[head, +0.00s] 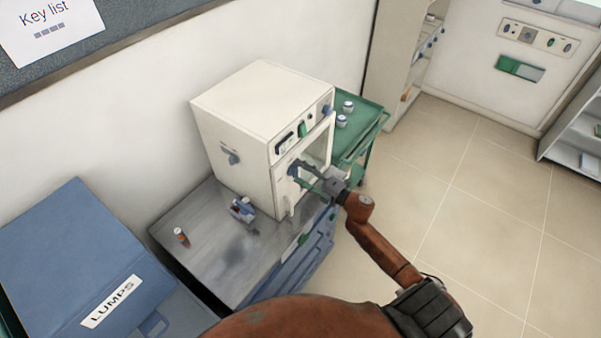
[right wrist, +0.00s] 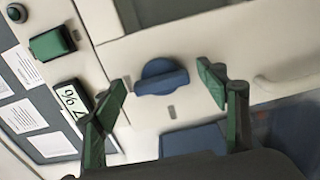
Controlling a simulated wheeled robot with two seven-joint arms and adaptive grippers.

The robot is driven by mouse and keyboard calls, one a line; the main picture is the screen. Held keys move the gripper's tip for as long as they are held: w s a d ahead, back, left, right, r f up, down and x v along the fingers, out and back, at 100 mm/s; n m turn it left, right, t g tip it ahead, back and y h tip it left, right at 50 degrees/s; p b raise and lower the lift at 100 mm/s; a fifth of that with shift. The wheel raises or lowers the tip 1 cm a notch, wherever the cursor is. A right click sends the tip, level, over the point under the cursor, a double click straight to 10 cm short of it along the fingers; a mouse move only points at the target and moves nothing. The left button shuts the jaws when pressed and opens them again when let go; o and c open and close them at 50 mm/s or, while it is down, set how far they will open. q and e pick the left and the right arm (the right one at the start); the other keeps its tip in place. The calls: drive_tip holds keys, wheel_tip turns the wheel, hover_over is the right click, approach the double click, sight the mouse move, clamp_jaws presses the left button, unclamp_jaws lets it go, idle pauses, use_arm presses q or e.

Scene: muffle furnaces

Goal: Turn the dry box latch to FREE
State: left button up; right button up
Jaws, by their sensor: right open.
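The dry box appears to be the cream cabinet (head: 250,105) with a windowed front door, standing on a grey metal bench. Its blue latch knob (right wrist: 162,77) is in the middle of the right wrist view, with its raised bar lying nearly level across that picture. Two small grey marks sit beside and below it; no FREE lettering is legible. My right gripper (head: 311,177) is at the cabinet front. In the right wrist view my right gripper (right wrist: 162,80) is open, one green-padded finger on each side of the knob, with gaps showing. My left gripper is out of view.
A digital display (right wrist: 72,108) and a green switch (right wrist: 52,43) are on the cabinet front. A small blue-grey item (head: 242,210) and an orange-and-dark vial (head: 181,236) stand on the bench. A green cart (head: 365,125) is behind; a blue LUMPS box (head: 70,260) is left. Floor is clear right.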

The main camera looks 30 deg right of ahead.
drive_tip(key=v, duration=1.1)
drive_tip(key=shift+s+d, duration=0.15)
drive_tip(key=shift+s, duration=0.25)
